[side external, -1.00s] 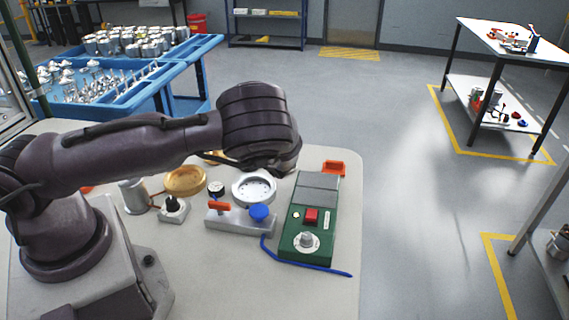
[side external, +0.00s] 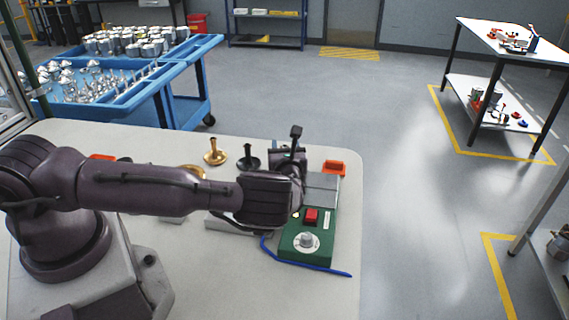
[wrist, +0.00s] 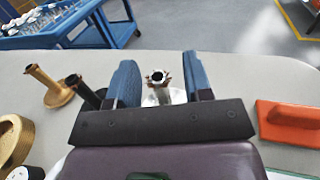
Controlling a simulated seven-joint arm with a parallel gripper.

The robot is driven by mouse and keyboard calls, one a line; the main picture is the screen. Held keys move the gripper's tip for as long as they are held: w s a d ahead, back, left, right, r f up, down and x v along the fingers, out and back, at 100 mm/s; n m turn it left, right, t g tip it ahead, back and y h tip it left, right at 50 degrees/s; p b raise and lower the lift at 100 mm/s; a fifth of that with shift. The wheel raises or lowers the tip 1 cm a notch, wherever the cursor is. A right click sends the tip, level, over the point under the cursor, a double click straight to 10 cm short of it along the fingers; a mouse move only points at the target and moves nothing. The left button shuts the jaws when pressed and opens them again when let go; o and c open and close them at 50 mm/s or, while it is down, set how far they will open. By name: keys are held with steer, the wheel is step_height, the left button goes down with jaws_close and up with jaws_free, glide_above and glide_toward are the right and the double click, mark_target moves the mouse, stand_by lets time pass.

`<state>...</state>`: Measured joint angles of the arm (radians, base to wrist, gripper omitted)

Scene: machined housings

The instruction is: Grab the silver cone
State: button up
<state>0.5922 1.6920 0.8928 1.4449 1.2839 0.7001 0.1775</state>
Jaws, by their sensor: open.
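The silver cone (wrist: 160,97) stands on the table in the wrist view, its narrow open neck upward and its pale wider foot partly hidden by my gripper's dark crossbar. My gripper (wrist: 160,62) is open, with one blue finger on each side of the cone. A gap shows between the cone and each finger. In the side view my gripper (side external: 287,154) is low over the table's far part, and I cannot make out the silver cone clearly there.
A gold cone (side external: 214,157) and a black cone (side external: 248,162) stand left of my gripper. An orange block (side external: 333,167) lies to the right. A green control box (side external: 306,242) with a red button and a blue cable is in front. A blue cart (side external: 187,97) stands behind the table.

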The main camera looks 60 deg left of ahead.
steer(key=shift+x, duration=0.95)
steer(key=shift+c, duration=0.2)
jaws_close()
steer(key=shift+r, duration=0.15)
